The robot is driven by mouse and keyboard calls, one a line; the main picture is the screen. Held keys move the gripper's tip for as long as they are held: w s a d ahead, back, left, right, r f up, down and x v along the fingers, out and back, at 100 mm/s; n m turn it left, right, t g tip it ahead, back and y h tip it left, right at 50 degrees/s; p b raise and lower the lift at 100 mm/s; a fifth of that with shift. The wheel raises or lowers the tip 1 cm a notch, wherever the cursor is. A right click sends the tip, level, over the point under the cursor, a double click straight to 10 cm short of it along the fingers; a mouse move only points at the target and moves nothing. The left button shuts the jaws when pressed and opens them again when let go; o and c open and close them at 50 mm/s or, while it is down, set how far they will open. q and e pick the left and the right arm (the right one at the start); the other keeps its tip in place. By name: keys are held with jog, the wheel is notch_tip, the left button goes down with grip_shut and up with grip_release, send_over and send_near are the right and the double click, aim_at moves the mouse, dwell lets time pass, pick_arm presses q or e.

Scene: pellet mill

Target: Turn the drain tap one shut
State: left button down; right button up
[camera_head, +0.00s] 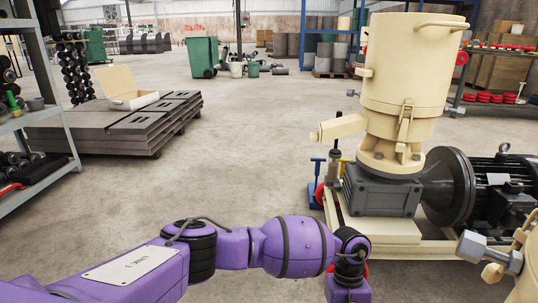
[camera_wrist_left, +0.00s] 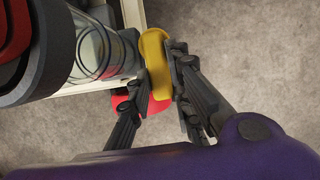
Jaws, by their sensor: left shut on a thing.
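In the left wrist view a yellow tap handle (camera_wrist_left: 154,60) lies between the two dark fingers of my left gripper (camera_wrist_left: 159,72). The gripper is shut on it. The fingers sit on either side of the handle. A red part (camera_wrist_left: 122,103) shows behind the left finger, partly covered. In the head view my purple left arm reaches in from the left to the front of the mill's base frame; its wrist hides the fingers and the tap. My right gripper is in neither view.
The cream pellet mill (camera_head: 405,75) stands on a grey gearbox (camera_head: 380,190) close beyond my left wrist. A black motor (camera_head: 495,195) is at the right. A clear cylinder (camera_wrist_left: 100,50) is close beside the handle.

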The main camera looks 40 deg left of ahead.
pick_arm(q)
jog(key=shift+w+m, duration=0.2)
jog(key=shift+m, duration=0.1)
dwell(0.4)
jog(key=c, duration=1.6)
grip_release()
jog(key=shift+d, duration=0.1)
jog(key=v, duration=1.2)
jog(key=shift+d, duration=0.1)
